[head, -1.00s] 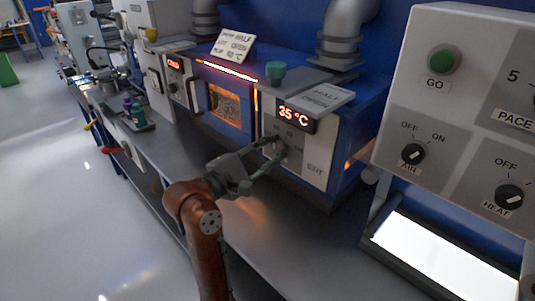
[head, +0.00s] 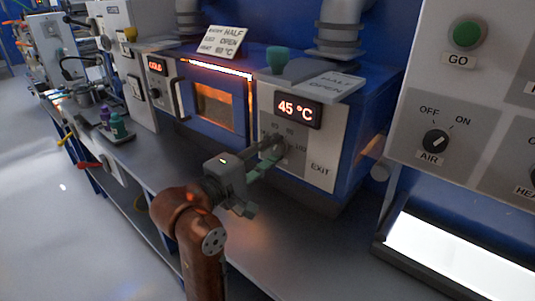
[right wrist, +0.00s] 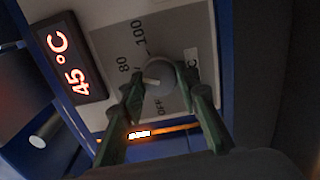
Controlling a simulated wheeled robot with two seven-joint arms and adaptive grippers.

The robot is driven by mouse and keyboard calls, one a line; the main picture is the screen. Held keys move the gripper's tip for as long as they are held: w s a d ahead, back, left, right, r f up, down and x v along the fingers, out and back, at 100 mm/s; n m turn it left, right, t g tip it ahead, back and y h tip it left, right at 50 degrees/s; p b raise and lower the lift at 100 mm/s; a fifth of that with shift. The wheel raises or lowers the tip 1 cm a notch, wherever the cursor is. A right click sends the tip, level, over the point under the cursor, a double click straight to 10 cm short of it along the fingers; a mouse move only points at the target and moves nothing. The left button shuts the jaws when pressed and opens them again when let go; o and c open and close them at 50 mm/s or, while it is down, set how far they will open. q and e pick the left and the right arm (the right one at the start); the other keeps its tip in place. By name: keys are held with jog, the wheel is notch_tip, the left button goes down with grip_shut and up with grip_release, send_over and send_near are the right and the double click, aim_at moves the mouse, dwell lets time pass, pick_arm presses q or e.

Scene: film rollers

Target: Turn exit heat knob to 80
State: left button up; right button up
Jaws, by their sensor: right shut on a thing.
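The exit heat knob (right wrist: 158,72) is a round grey knob on the light exit panel (head: 320,148). In the right wrist view its pale pointer is toward the lower left, with the 80 mark (right wrist: 124,64), the 100 mark (right wrist: 139,33) and OFF (right wrist: 160,104) around it. The exit display (head: 294,108) reads 45 °C. My right gripper (head: 274,147) is at the panel, with its two green-grey fingers shut on the knob; they also show in the right wrist view (right wrist: 160,80). The fingers hide part of the knob and dial. My left gripper is not in view.
The glowing oven window (head: 216,108) is to the left. A control board with a green GO button (head: 467,34) and AIR switch (head: 435,141) stands right.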

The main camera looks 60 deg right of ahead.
dwell(0.3)
jog(key=o, duration=1.2)
jog(key=shift+c, duration=0.2)
jog(key=shift+a, duration=0.15)
jog(key=w+a, duration=0.1)
jog(key=a, duration=1)
jog(key=shift+w+a, duration=0.2)
jog(key=shift+a, duration=0.15)
jog(key=shift+d, duration=0.1)
jog(key=d, duration=0.4)
jog(key=s+d, duration=0.1)
jog(key=d, duration=0.7)
jog(key=shift+s, duration=0.2)
jog(key=shift+a, duration=0.1)
